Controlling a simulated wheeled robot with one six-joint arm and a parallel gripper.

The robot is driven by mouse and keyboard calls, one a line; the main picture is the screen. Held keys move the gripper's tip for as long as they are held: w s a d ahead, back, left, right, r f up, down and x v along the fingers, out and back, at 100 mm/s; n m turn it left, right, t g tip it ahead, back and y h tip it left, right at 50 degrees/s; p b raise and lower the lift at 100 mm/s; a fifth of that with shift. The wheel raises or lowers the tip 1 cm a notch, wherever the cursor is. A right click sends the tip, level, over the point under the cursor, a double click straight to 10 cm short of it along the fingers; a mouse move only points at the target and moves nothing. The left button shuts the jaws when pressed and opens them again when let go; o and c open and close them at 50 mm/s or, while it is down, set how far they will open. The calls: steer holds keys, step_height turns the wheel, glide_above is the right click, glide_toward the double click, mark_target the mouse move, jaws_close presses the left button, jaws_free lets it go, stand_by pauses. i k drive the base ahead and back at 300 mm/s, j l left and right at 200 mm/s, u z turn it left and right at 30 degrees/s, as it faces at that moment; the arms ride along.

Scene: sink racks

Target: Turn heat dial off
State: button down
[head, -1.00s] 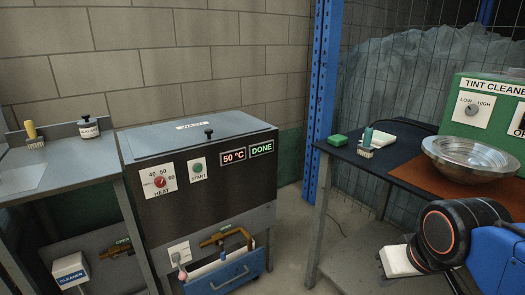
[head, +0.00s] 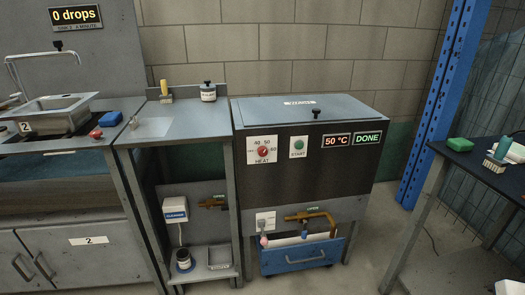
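The heat dial (head: 263,151) is a small red knob on a white plate marked HEAT, on the dark front of a lidded tank (head: 310,175). Several temperature numbers surround it; its exact pointer position is too small to read. The tank's displays read 50 °C (head: 337,140) and DONE (head: 367,138). A green START button (head: 299,145) is right of the dial. Only a pale piece, apparently the end of my gripper (head: 509,287), shows in the bottom right corner, far from the dial. Its fingers cannot be made out.
A metal side table (head: 180,130) with a brush and a jar stands left of the tank, then a sink (head: 60,112). A dark table (head: 475,165) and blue post (head: 440,100) are at right. Floor between is clear.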

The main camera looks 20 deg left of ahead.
mark_target(261, 151)
steer(key=u, duration=0.4)
steer(key=k+u, duration=0.15)
steer(key=u, duration=0.65)
steer(key=k+u, duration=0.15)
steer(key=u, duration=0.25)
